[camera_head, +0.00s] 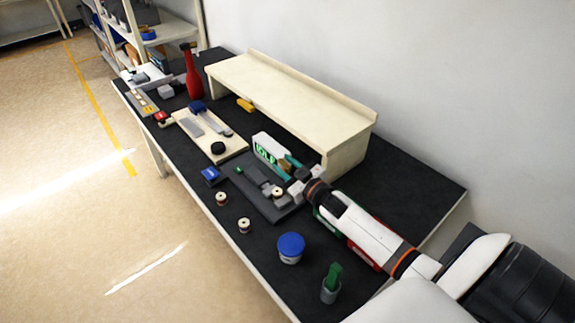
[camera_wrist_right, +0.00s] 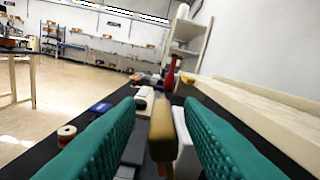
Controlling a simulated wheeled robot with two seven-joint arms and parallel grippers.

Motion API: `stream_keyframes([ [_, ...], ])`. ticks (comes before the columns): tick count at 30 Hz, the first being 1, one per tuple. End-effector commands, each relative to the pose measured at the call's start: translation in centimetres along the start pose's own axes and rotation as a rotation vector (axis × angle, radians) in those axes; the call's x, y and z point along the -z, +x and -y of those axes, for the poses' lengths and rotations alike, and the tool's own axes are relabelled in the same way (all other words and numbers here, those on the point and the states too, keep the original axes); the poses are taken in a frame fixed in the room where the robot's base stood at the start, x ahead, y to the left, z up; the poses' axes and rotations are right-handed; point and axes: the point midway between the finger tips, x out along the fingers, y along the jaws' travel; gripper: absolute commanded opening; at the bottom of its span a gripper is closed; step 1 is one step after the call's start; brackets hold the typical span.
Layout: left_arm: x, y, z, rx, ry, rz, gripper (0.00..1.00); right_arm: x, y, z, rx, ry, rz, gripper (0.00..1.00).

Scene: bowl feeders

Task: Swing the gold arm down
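The gold arm (camera_head: 284,167) is a short bar at the white unit with a green display (camera_head: 268,148), on a dark grey base (camera_head: 258,196). In the right wrist view the gold arm (camera_wrist_right: 161,130) stands upright between my teal fingers, with a gap visible on each side. My right gripper (camera_head: 293,166) is at the unit, and its fingers also show in the wrist view (camera_wrist_right: 160,105). It is open around the gold arm. The arm's lower end and its pivot are hard to make out. My left gripper is not in view.
A cream raised shelf (camera_head: 290,95) runs along the wall behind the unit. A red bottle (camera_head: 192,75) stands farther away.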

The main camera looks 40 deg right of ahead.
Motion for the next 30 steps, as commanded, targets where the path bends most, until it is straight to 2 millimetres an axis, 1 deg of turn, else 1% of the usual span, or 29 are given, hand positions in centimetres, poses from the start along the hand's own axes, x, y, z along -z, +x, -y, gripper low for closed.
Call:
stream_keyframes([
  [2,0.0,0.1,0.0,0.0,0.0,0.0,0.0,0.0,-0.2,0.0,0.0,-0.001,0.0,0.34],
  [5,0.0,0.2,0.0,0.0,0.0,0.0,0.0,0.2,-1.2,0.0,0.0,-0.001,-0.001,0.34],
  [8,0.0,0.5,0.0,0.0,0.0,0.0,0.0,0.2,-2.8,-0.1,-0.001,-0.001,-0.002,0.34],
  [15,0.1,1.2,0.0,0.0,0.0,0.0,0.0,0.3,-7.8,-0.1,-0.002,0.0,-0.004,0.34],
  [18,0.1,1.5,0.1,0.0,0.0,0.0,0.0,0.2,-9.5,-0.1,-0.002,-0.001,-0.003,0.34],
  [21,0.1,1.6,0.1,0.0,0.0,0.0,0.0,0.2,-10.8,-0.1,-0.001,0.0,-0.002,0.34],
  [25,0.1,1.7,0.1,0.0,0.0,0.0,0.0,0.1,-11.7,-0.1,-0.001,0.0,-0.001,0.34],
  [30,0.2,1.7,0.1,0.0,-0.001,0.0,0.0,0.0,-12.0,-0.1,-0.001,0.0,0.0,0.34],
])
